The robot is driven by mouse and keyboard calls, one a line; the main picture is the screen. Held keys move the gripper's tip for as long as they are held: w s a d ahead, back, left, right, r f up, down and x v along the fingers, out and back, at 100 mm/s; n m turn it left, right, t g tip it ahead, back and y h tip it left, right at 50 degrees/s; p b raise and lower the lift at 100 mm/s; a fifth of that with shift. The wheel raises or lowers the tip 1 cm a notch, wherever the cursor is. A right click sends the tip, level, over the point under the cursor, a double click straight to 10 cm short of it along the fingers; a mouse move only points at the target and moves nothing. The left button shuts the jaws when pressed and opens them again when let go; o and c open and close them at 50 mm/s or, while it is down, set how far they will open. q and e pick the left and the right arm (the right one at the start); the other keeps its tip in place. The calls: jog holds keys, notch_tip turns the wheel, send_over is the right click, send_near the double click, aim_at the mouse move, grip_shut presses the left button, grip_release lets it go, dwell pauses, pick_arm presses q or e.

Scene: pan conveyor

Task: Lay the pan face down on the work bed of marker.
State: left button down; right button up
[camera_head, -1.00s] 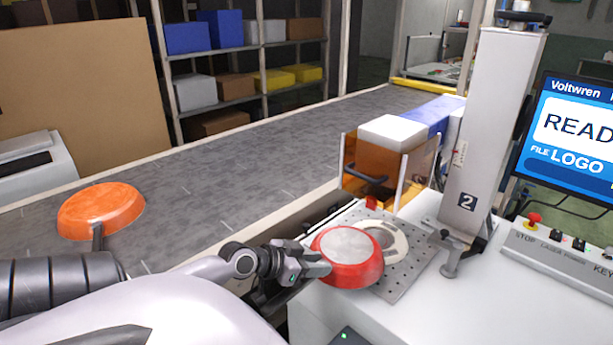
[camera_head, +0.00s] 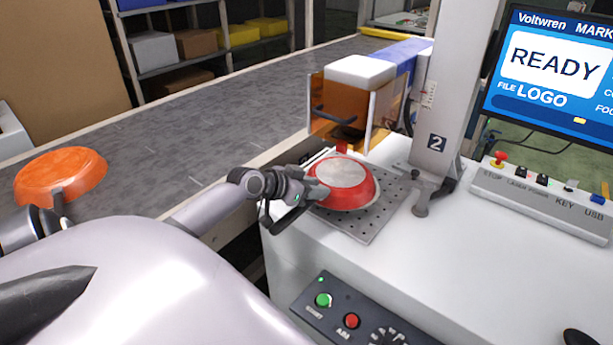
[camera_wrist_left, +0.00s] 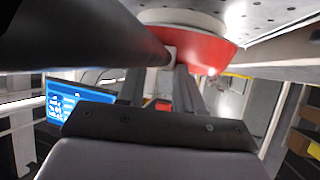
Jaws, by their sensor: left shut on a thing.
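The red pan (camera_head: 343,185) is face down, its grey base facing up, over the perforated work bed (camera_head: 376,222) of the marker (camera_head: 448,100). My left gripper (camera_head: 314,190) is shut on its handle, at the pan's left side. My right gripper is not in view.
An orange pan (camera_head: 60,176) lies on the conveyor (camera_head: 190,140) at left. The amber guard box (camera_head: 352,95) stands behind the bed, the marker's column to its right. A button panel (camera_head: 350,318) is in front. The screen (camera_head: 555,70) reads READY.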

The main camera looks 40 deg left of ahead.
aim_at(332, 178)
pick_arm(q)
jog(key=w+b, duration=0.2)
jog(key=w, duration=0.1)
jog(key=w+b, duration=0.1)
jog(key=w, duration=0.1)
jog(key=shift+a, duration=0.3)
jog(key=shift+w+f, duration=0.2)
jog(key=shift+f, duration=0.1)
notch_tip(332, 178, down, 3)
jog(key=b, duration=0.2)
jog(key=shift+r+b, duration=0.2)
jog(key=shift+b, duration=0.15)
jog(key=shift+f, duration=0.3)
jog(key=shift+s+f+b, duration=0.15)
jog(key=shift+f+b, duration=0.15)
jog(key=shift+b, duration=0.05)
